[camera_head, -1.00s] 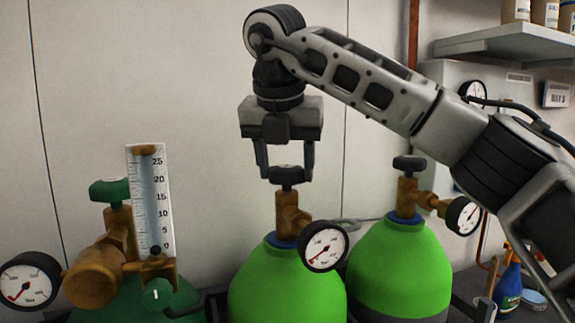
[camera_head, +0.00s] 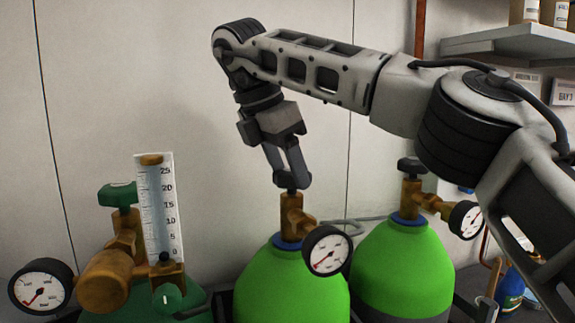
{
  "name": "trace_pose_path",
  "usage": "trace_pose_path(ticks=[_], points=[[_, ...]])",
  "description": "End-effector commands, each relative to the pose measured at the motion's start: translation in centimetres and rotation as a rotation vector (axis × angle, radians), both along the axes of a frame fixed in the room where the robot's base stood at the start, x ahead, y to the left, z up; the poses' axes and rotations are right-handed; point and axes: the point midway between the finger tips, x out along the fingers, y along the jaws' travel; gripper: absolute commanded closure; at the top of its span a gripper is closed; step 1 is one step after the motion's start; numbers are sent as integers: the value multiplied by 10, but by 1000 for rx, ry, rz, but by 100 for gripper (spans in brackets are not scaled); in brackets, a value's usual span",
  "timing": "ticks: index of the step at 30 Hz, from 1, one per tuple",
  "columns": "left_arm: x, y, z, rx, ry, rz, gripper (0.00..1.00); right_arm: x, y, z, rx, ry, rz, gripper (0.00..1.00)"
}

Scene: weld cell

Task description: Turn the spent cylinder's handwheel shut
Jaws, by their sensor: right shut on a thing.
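A bright green cylinder (camera_head: 290,290) stands in the middle with a brass valve (camera_head: 293,215) and a round pressure gauge (camera_head: 327,250). Its needle points to the lower left. My right gripper (camera_head: 290,180) comes down from above and is shut on the dark handwheel (camera_head: 291,188) on top of this valve. The fingers hide much of the wheel. A second bright green cylinder (camera_head: 405,265) stands to the right, with its own dark handwheel (camera_head: 411,167) and gauge (camera_head: 467,219), untouched. My left gripper is not in view.
At left, a dark green cylinder carries a green handwheel (camera_head: 117,195), a brass regulator (camera_head: 105,282), a gauge (camera_head: 41,285) and an upright flow tube (camera_head: 160,210). A shelf (camera_head: 510,42) with containers hangs at upper right. A blue bottle (camera_head: 509,288) stands lower right.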

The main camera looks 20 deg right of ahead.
Motion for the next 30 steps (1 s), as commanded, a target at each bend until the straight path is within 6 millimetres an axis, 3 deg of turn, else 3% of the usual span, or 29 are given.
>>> trace_pose_path(ticks=[21, 22, 24, 30], points=[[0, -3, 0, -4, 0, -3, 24, 1, 0, 2, 2, -5, -79, 69], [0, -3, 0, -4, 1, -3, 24, 1, 0, 2, 2, -5, -79, 41], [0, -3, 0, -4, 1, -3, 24, 1, 0, 1, 1, -4, -78, 24], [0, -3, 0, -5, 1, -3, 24, 1, 0, 1, 2, -2, -76, 24]])
